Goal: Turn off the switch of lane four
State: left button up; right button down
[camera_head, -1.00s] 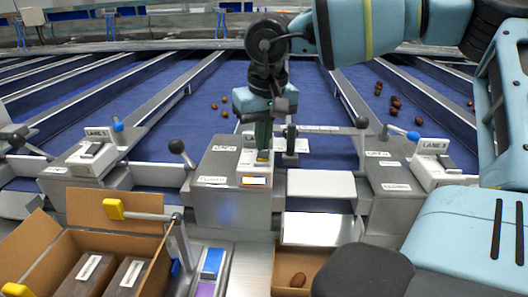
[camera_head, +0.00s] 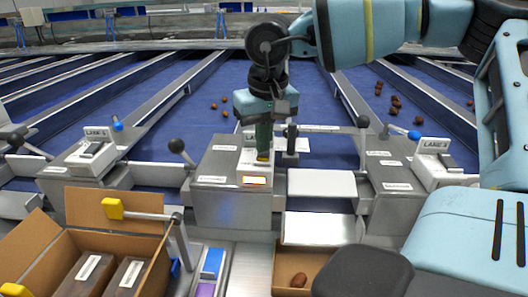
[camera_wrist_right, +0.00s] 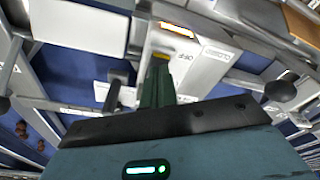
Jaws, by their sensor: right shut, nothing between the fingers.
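The lane four switch box is the grey metal box (camera_head: 225,205) between the boxes labelled LANE 5 (camera_head: 97,133) and LANE 3 (camera_head: 433,146). Its own lane label is hidden behind my gripper. A white switch plate (camera_wrist_right: 203,68) on it shows the word OFF in the right wrist view, along with a small lit orange display (camera_wrist_right: 176,28). My right gripper (camera_head: 263,156) points down onto this plate, shut and empty, its tips at or just above the switch. The rocker is mostly hidden, so I cannot tell its position or whether the tips touch it. My left gripper is not in view.
Black-knobbed levers stand left (camera_head: 177,146) and right (camera_head: 362,122) of the box. An open carton (camera_head: 115,208) with dark packs is at the lower left. A small box holds a date (camera_head: 299,280) at the bottom. Blue lanes with scattered dates (camera_head: 395,101) run behind.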

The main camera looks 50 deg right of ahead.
aim_at(264, 156)
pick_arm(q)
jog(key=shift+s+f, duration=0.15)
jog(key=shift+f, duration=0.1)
pick_arm(e)
jog(key=shift+f, duration=0.35)
